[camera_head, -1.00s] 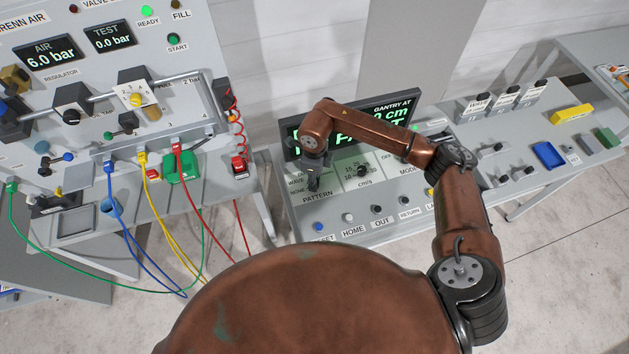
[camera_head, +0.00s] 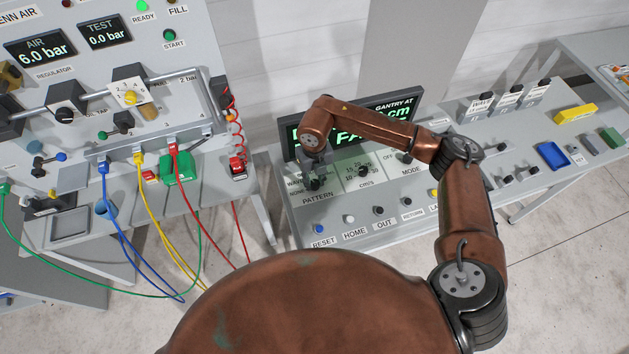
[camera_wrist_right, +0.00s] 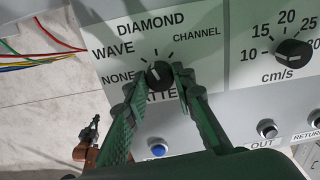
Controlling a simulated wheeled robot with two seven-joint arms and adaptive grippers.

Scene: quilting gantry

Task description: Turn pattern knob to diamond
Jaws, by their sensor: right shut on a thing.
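The black pattern knob (camera_wrist_right: 160,72) sits on the light panel in the right wrist view, ringed by NONE, WAVE, DIAMOND (camera_wrist_right: 150,24) and CHANNEL labels. Its white mark leans to the upper left, on the NONE and WAVE side. My right gripper (camera_wrist_right: 161,82) is shut on the knob, with one green finger at each side. The fingers partly cover the PATTERN label. In the head view my right gripper (camera_head: 315,183) is over the panel's left end and largely hides the knob. My left gripper is not in view.
The cm/s knob (camera_wrist_right: 293,53) is close to the right of the pattern knob. RESET (camera_head: 319,229), HOME and OUT buttons line the panel's front. A dark display (camera_head: 390,113) stands behind, partly covered by my arm. A hose-and-valve station (camera_head: 110,60) is at left.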

